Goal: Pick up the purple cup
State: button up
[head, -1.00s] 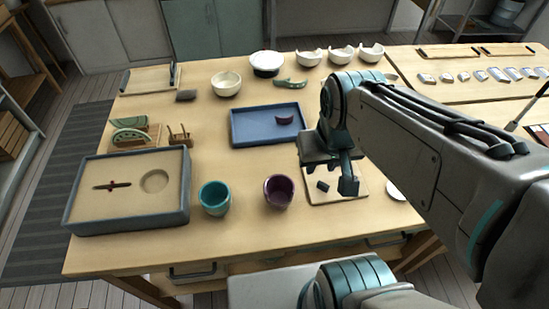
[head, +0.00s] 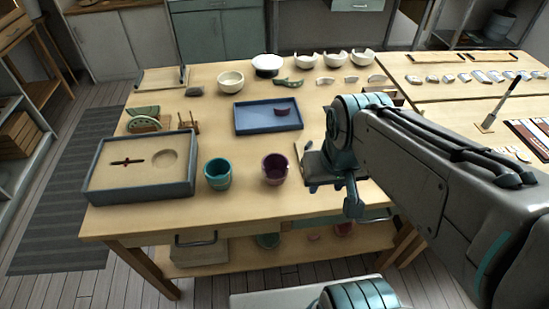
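The purple cup (head: 274,170) stands upright near the front edge of the wooden table (head: 250,205), with a gap in its rim on the right side. A teal cup (head: 218,174) stands upright a short way to its left. My gripper (head: 336,203) is to the right of the purple cup, pointing down by the table's front edge and apart from the cup. Its fingers are small and dark here, and their opening cannot be made out.
A blue tray (head: 268,128) holding a purple shard (head: 282,112) lies behind the cups. A grey-rimmed sand box (head: 140,198) sits at the left front. White bowls (head: 335,60) and pieces line the back. A second table with shards (head: 470,77) is at right.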

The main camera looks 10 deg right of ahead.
aim_at(274, 166)
jog(key=u, duration=1.3)
jog(key=i, duration=0.35)
jog(key=z, duration=1.8)
